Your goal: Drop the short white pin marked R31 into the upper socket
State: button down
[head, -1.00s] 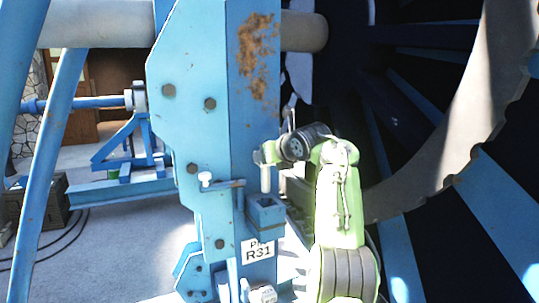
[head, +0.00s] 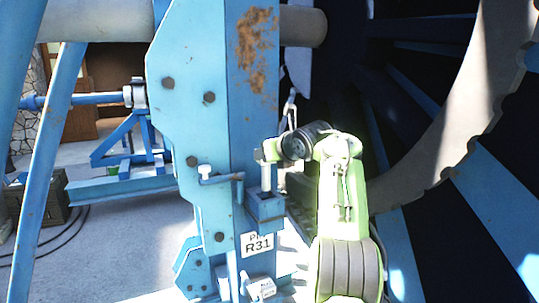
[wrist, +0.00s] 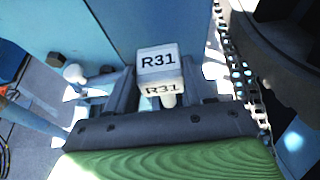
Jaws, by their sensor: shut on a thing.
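The white pin marked R31 (wrist: 158,62) is upright between the fingers of my gripper (wrist: 160,80) in the wrist view, its label facing the camera. In the head view, my gripper (head: 266,154) is shut on the pin's top, and the pin's white shaft (head: 266,178) points straight down. The upper socket (head: 265,208), a blue box on the post above the R31 plate (head: 257,244), is directly below. The shaft's lower end meets the socket's mouth; I cannot tell how far inside it is.
The blue post (head: 252,120) stands close behind the pin. A white-headed bolt with a blue bar (head: 206,172) juts out left of the socket. A white labelled block (head: 261,289) sits lower down. The large reel (head: 465,110) fills the right, and a chain (wrist: 240,75) hangs nearby.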

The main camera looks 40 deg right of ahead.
aim_at(268, 190)
jog(key=shift+s+r, duration=0.1)
jog(key=shift+f+b, duration=1.45)
jog(key=shift+f, duration=0.1)
jog(key=shift+w+d+r+p, duration=0.1)
jog(key=shift+w+p, duration=0.1)
jog(key=shift+p, duration=0.1)
jog(key=shift+f+b, duration=3.15)
jog(key=shift+f, duration=0.15)
jog(key=shift+f+b, duration=0.45)
jog(key=shift+f, duration=0.2)
